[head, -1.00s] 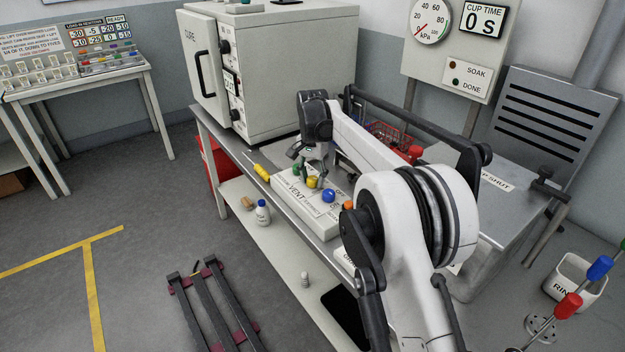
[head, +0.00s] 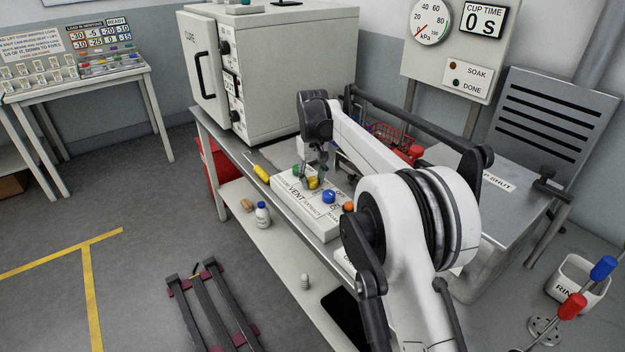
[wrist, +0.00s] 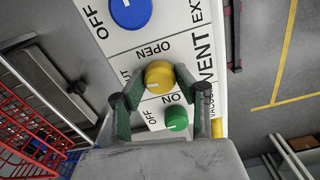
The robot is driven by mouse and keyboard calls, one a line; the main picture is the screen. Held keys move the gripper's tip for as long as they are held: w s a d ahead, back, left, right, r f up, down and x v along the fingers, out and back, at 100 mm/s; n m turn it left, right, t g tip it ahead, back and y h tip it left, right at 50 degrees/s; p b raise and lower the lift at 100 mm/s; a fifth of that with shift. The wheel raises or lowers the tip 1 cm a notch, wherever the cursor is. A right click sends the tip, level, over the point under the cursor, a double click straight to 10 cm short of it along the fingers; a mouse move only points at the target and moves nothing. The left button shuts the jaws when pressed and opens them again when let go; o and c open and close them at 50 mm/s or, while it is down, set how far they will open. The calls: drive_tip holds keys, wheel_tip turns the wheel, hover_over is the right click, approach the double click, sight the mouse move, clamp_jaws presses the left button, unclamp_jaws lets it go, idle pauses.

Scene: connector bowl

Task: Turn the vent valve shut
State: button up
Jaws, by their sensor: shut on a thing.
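The vent valve is a yellow knob (wrist: 159,74) on a white panel box (head: 292,207). The word OPEN is printed beside it, and a partly hidden label ending in UT lies to its left. VENT is printed on its right. In the head view the yellow knob (head: 313,184) sits in the middle of the box. My gripper (wrist: 158,82) is shut on the yellow knob, one finger on each side. In the head view my gripper (head: 315,174) points down at the knob. A pale mark on the knob points toward the lower left in the wrist view.
A green knob (wrist: 176,118) and a blue knob (wrist: 130,10) flank the yellow one closely. A red wire basket (wrist: 38,120) stands behind the box. A yellow-handled screwdriver (head: 261,172) lies left of the box, and the CURE oven (head: 290,75) stands behind left.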

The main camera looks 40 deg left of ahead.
sight(313, 179)
drive_tip(key=shift+n, duration=0.9)
drive_tip(key=o, duration=1.1)
wheel_tip(313, 179, up, 12)
drive_tip(key=shift+d, duration=0.1)
